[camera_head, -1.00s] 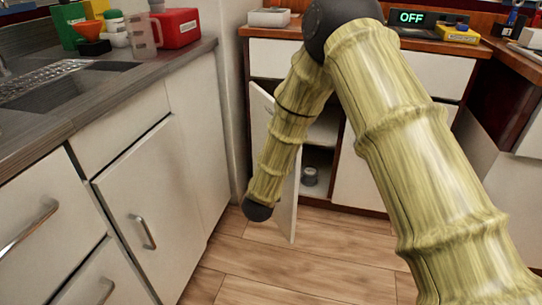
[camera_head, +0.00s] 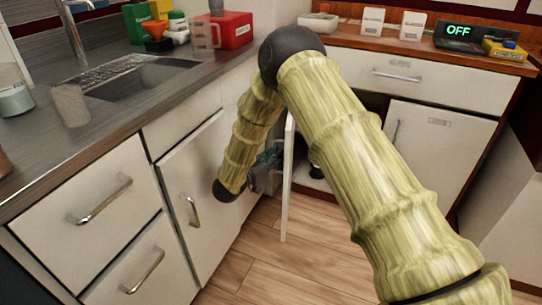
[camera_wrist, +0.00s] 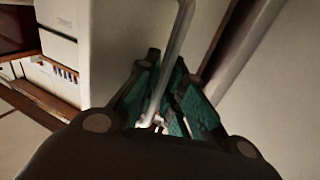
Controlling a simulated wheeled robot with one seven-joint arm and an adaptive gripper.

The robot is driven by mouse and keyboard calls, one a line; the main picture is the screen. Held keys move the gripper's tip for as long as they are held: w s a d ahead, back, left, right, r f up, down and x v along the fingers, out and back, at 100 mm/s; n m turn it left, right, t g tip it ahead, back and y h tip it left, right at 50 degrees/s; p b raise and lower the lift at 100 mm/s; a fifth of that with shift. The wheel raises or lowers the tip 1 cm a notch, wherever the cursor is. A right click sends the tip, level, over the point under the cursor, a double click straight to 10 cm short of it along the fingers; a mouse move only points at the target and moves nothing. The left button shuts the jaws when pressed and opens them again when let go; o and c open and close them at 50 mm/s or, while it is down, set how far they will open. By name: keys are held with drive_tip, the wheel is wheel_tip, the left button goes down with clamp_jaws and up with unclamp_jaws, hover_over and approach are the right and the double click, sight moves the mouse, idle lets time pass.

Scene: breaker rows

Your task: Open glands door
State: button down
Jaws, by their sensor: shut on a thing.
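A white cabinet door (camera_head: 287,185) under the back counter stands open and shows nearly edge-on in the head view. I cannot read a label on it. My gripper (camera_head: 265,168) is on the left side of this door, partly hidden by my arm. In the wrist view, my gripper (camera_wrist: 165,110) has its green-padded fingers shut around a grey metal bar handle (camera_wrist: 178,45). The handle's lower end runs down between the fingers. The cabinet opening (camera_head: 315,160) is largely hidden behind my arm.
A closed white door (camera_head: 440,150) with a handle is right of the opening, below a closed drawer (camera_head: 420,78). The left counter's drawers and door (camera_head: 192,200) stand close to my arm. Wood floor (camera_head: 270,260) is clear in front. A display (camera_head: 460,32) reads OFF.

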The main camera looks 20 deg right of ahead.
idle(0.3)
drive_tip(key=c, duration=1.5)
unclamp_jaws()
drive_tip(key=shift+r, duration=0.15)
